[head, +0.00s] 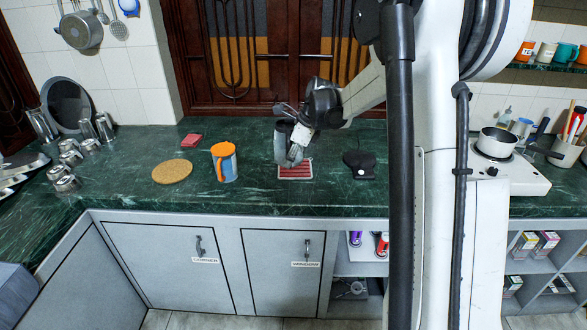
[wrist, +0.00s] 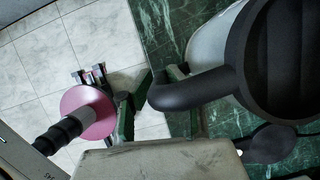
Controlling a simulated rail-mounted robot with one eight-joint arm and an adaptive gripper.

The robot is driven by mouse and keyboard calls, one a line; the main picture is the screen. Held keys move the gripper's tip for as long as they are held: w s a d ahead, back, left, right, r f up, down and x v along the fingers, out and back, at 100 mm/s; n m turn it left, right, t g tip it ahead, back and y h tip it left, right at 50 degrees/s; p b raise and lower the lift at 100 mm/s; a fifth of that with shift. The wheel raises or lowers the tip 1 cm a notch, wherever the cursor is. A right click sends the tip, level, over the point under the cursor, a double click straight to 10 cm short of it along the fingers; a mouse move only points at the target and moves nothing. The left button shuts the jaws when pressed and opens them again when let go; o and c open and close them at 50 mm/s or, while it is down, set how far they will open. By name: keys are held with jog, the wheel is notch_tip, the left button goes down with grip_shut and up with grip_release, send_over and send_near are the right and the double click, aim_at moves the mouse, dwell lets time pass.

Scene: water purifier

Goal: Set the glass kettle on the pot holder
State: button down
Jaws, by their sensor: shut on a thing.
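My gripper (head: 298,148) is shut on the dark handle of the glass kettle (head: 281,143). In the wrist view, the curved black handle (wrist: 195,88) passes between my fingers (wrist: 165,108). The kettle's black lid (wrist: 290,55) and part of its pale body (wrist: 212,38) show at the right. The kettle appears just behind and above a red-striped square pad (head: 295,175); contact with the counter cannot be told. A round cork mat (head: 172,172) lies bare to the left. Which of these two is the pot holder is not marked.
A black flat item (head: 360,164) lies to the right, near my arm. Metal cups (head: 68,165) stand at left. A red block (head: 192,139) lies behind the mat. Green counter (head: 255,145) is clear behind the mug.

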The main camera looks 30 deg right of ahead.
aim_at(296, 158)
jog(key=w+d+f, duration=0.4)
jog(key=w+d, duration=0.1)
jog(key=shift+w+d+f, duration=0.15)
jog(key=shift+w+f, duration=0.1)
jog(key=shift+f, duration=0.05)
notch_tip(296, 158, down, 4)
jog(key=shift+f, duration=0.1)
jog(key=c, duration=1.7)
grip_release()
jog(key=shift+o, duration=0.2)
